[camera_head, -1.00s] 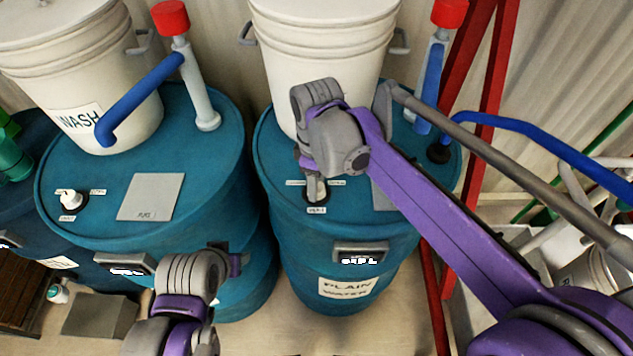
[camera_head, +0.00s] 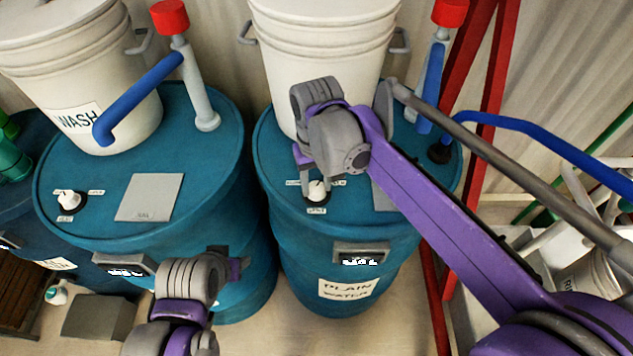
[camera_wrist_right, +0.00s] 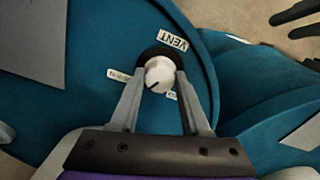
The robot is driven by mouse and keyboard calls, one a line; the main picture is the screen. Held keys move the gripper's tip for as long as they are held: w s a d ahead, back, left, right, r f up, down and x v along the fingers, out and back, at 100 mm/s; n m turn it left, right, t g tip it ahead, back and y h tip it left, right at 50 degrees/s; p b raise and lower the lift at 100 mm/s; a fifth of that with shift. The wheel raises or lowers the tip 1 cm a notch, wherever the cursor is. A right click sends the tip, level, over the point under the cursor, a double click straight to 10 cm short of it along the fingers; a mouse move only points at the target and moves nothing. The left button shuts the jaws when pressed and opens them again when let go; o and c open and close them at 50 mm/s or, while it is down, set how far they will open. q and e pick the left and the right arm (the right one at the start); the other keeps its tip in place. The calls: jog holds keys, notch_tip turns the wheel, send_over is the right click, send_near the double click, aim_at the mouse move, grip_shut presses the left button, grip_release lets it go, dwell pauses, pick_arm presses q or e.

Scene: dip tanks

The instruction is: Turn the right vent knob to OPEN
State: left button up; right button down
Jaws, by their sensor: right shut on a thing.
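The right vent knob (camera_head: 317,190) is white on a black base, on top of the right blue barrel. It also shows in the wrist view (camera_wrist_right: 159,74), with a dark pointer mark toward the lower left there. My right gripper (camera_head: 316,186) comes down on it, with one grey finger on each side. In the wrist view, my right gripper's fingertips (camera_wrist_right: 160,76) close on the knob's sides. A VENT label (camera_wrist_right: 172,38) lies beyond it; a side label (camera_wrist_right: 120,75) appears to read OPEN. My left gripper (camera_head: 237,268) is at lower middle, its fingers mostly hidden.
A white bucket (camera_head: 320,60) stands on the right barrel (camera_head: 290,235), close behind my right wrist. The left barrel (camera_head: 90,215) has a similar white knob (camera_head: 67,198) and a WASH bucket (camera_head: 85,85). A blue pipe (camera_head: 540,140) runs at the right.

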aim_at(317, 186)
jog(key=shift+m, duration=1.6)
jog(key=shift+c, duration=1.8)
grip_release()
notch_tip(317, 186, up, 11)
jog(key=shift+f, duration=0.1)
